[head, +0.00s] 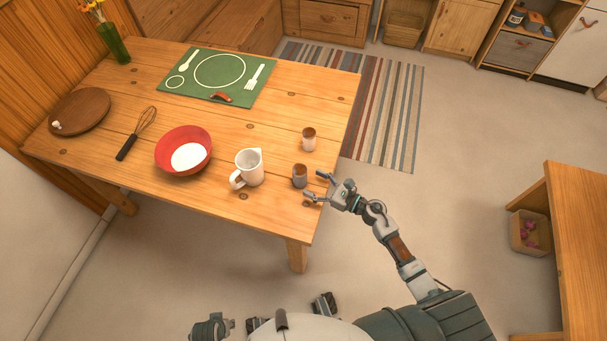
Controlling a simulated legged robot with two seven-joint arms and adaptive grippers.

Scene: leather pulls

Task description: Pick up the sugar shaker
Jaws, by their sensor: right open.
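Two small brown-topped shakers stand upright near the right edge of the wooden table (226,108). One is a grey-bodied shaker (300,176) close to the front right corner. The other is a white-bodied shaker (308,140) farther back. I cannot tell from their looks which one holds sugar. My right gripper (316,186) is open at the table's right edge, with its fingers spread just right of the grey-bodied shaker. It holds nothing, and whether a finger touches the shaker is not clear.
A white measuring jug (249,168) stands just left of the grey-bodied shaker. Farther left are a red bowl (170,150) with white contents, a whisk (136,133) and a round board (80,110). A green place mat (210,90) lies behind.

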